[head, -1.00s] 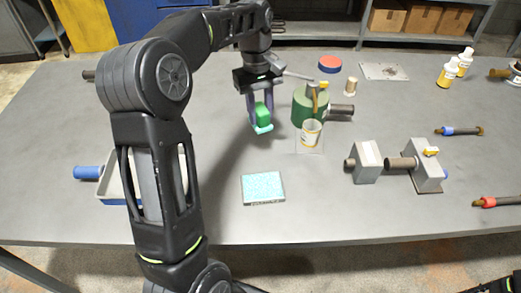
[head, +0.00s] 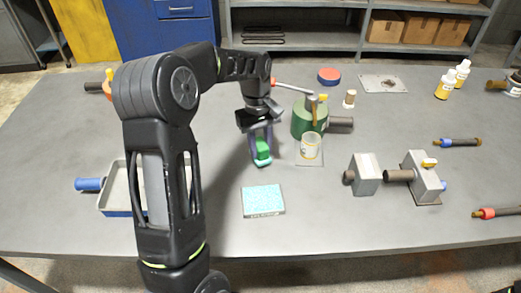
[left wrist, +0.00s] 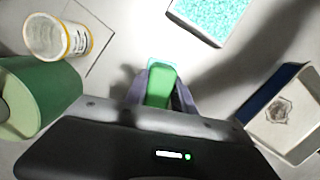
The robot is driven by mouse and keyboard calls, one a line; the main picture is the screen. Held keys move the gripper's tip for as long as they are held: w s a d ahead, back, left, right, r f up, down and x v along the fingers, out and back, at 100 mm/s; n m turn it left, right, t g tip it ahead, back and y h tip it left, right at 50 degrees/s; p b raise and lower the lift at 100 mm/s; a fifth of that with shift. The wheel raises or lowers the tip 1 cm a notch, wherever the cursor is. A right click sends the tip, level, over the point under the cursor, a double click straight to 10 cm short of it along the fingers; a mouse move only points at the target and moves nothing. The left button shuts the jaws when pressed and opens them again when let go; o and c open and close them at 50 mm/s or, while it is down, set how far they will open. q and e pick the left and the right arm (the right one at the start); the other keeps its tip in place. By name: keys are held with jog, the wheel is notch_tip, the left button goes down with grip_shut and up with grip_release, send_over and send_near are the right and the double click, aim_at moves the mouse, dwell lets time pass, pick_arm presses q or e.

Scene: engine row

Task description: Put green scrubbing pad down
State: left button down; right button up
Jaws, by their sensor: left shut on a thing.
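The green scrubbing pad (head: 263,149) is between the fingers of my left gripper (head: 262,160), which is shut on it. The pad has a paler green lower edge. In the left wrist view the pad (left wrist: 160,86) shows between the two fingers of the gripper (left wrist: 158,92). It is low over the grey table (head: 330,215), left of the green cylinder and behind the speckled turquoise block. I cannot tell whether the pad touches the table. My right gripper is not in view.
The turquoise block (head: 263,200) lies in front. The green cylinder (head: 306,120) and a white cup (head: 310,146) stand to the right. A tray (head: 115,193) is at the left, partly behind my arm. Grey machine blocks (head: 365,174) stand further right. Table between pad and tray is clear.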

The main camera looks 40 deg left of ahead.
pick_arm(q)
jog(key=shift+f, duration=0.95)
jog(key=shift+f, duration=0.15)
jog(key=c, duration=1.1)
grip_release()
jog(key=shift+o, duration=0.2)
